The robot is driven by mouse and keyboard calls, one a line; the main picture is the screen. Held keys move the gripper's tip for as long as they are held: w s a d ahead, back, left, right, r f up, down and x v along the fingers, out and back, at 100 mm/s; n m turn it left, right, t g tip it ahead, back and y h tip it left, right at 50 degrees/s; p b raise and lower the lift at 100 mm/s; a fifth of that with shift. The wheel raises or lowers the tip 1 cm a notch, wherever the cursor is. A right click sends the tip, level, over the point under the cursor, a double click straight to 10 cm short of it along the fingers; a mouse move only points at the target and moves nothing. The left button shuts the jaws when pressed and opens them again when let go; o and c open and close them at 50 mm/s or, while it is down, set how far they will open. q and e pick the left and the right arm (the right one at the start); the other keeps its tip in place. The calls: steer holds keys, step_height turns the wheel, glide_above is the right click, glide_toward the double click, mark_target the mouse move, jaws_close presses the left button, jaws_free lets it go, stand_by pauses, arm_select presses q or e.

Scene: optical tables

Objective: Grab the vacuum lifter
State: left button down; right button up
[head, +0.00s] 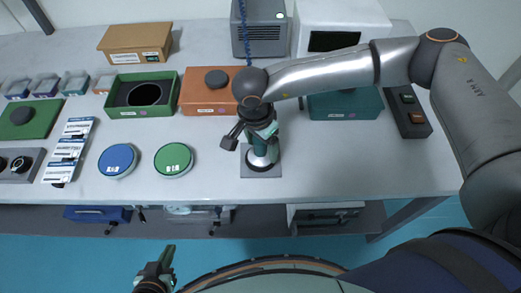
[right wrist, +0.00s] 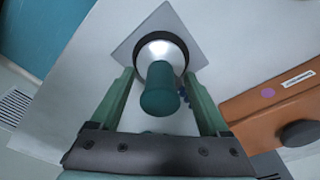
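The vacuum lifter (head: 261,158) stands upright on a grey square plate (head: 247,171) near the table's front edge. It has a dark green handle and a shiny round metal base. My right gripper (head: 252,136) is right at the lifter and partly covers it from above. In the right wrist view, the green handle (right wrist: 160,90) lies between the two spread fingers of my right gripper (right wrist: 158,78), with gaps on both sides. My left gripper (head: 166,262) is low in the head view, in front of the table and away from the lifter; its opening is unclear.
A blue disc (head: 117,160) and a green disc (head: 174,159) lie left of the lifter. Behind it are an orange box (head: 207,98), an open green box (head: 120,108) and a teal box (head: 345,105).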

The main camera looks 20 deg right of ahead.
jaws_close()
stand_by(0.4)
